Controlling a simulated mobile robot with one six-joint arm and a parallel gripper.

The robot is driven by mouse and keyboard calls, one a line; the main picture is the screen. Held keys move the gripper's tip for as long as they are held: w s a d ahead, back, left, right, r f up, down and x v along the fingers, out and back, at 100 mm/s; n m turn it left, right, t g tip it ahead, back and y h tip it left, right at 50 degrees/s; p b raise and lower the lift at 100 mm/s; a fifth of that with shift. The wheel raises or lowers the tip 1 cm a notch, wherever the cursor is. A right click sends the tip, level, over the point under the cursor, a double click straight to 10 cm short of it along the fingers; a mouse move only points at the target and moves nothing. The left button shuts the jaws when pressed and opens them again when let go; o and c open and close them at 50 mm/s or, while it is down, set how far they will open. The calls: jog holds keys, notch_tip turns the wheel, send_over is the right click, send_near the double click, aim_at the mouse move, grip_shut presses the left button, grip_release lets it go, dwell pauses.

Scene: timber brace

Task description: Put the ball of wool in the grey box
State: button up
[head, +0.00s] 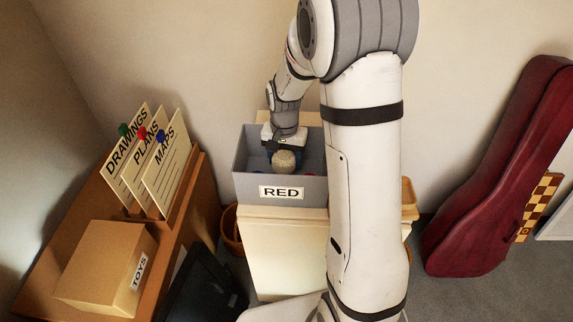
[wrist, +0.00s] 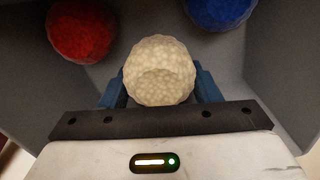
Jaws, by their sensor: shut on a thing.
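The ball of wool (wrist: 160,72) is cream and knobbly, held between the blue fingers of my gripper (wrist: 160,88) in the wrist view. In the head view the ball (head: 284,161) shows inside the opening of the grey box (head: 279,189), which has a label reading RED. My gripper (head: 284,150) points down into the box there. A red ball (wrist: 81,30) and a blue ball (wrist: 220,10) lie in the box, beyond the held ball. I cannot tell whether the wool touches the box floor.
The grey box stands on a pale cabinet (head: 285,250). On the left, a brown desk (head: 45,290) carries a TOYS carton (head: 105,268) and upright cards marked DRAWINGS (head: 128,158), PLANS and MAPS. A dark red instrument case (head: 490,170) leans on the right wall.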

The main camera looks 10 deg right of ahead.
aim_at(285, 153)
jog(key=shift+f, duration=1.55)
jog(key=shift+f, duration=0.1)
jog(key=o, duration=1.1)
jog(key=shift+c, duration=0.2)
notch_tip(285, 153, up, 11)
jog(key=shift+r, duration=0.1)
jog(key=shift+s+r, duration=0.15)
jog(key=shift+r, duration=0.4)
jog(key=s+r+n+t, duration=0.1)
jog(key=s+r+n, duration=0.1)
jog(key=s, duration=0.8)
jog(key=s+r+n+t, duration=0.1)
jog(key=s+r+n, duration=0.2)
jog(key=s, duration=0.8)
jog(key=shift+d+r+n+t, duration=0.25)
jog(key=shift+r+n+t, duration=0.05)
jog(key=shift+r, duration=0.4)
